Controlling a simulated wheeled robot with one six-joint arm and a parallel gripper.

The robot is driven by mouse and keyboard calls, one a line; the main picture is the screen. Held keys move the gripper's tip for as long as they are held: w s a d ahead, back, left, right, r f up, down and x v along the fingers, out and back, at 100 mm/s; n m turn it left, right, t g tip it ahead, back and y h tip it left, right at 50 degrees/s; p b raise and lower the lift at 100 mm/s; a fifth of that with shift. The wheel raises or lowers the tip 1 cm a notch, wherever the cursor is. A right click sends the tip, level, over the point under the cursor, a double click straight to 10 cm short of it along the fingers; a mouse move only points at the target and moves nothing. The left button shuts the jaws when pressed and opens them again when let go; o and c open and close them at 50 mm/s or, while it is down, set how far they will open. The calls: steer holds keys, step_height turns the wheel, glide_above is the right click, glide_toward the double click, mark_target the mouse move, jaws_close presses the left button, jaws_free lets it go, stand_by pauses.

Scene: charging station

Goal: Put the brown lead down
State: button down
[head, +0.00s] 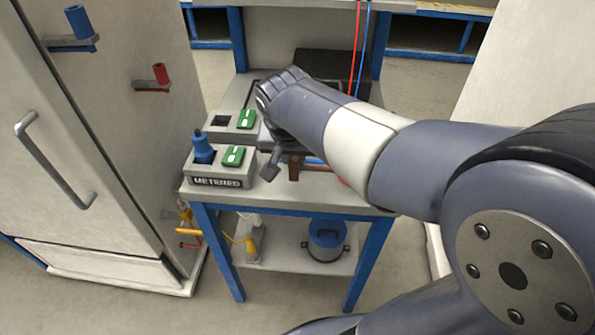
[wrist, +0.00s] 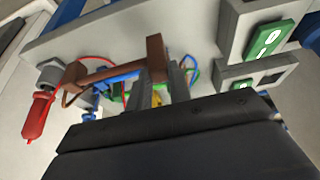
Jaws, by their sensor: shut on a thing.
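The brown lead (wrist: 110,72) shows in the wrist view as a brown bar with a block at each end. My gripper (wrist: 172,80) is shut on the block at its right end. The left end hangs out to the left, close to a red plug and a grey socket piece; I cannot tell whether it touches them. In the head view a little of the brown lead (head: 295,168) shows below my wrist, above the front of the table. My arm hides most of the gripper and lead there.
The bench (head: 300,203) carries a box marked METERED (head: 217,183) with a blue plug (head: 203,148) and green switch. A red plug (wrist: 38,116) and coloured wires show in the wrist view. A white cabinet (head: 90,130) is at left.

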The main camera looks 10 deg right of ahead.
mark_target(294, 167)
steer(key=shift+f+b, duration=0.35)
steer(key=shift+f, duration=1.45)
steer(key=shift+f, duration=0.1)
steer(key=shift+f, duration=0.15)
steer(key=c, duration=1.3)
jaws_free()
steer(key=p+v, duration=0.2)
steer(key=v, duration=1)
steer(key=shift+r, duration=0.25)
steer(key=shift+f, duration=0.1)
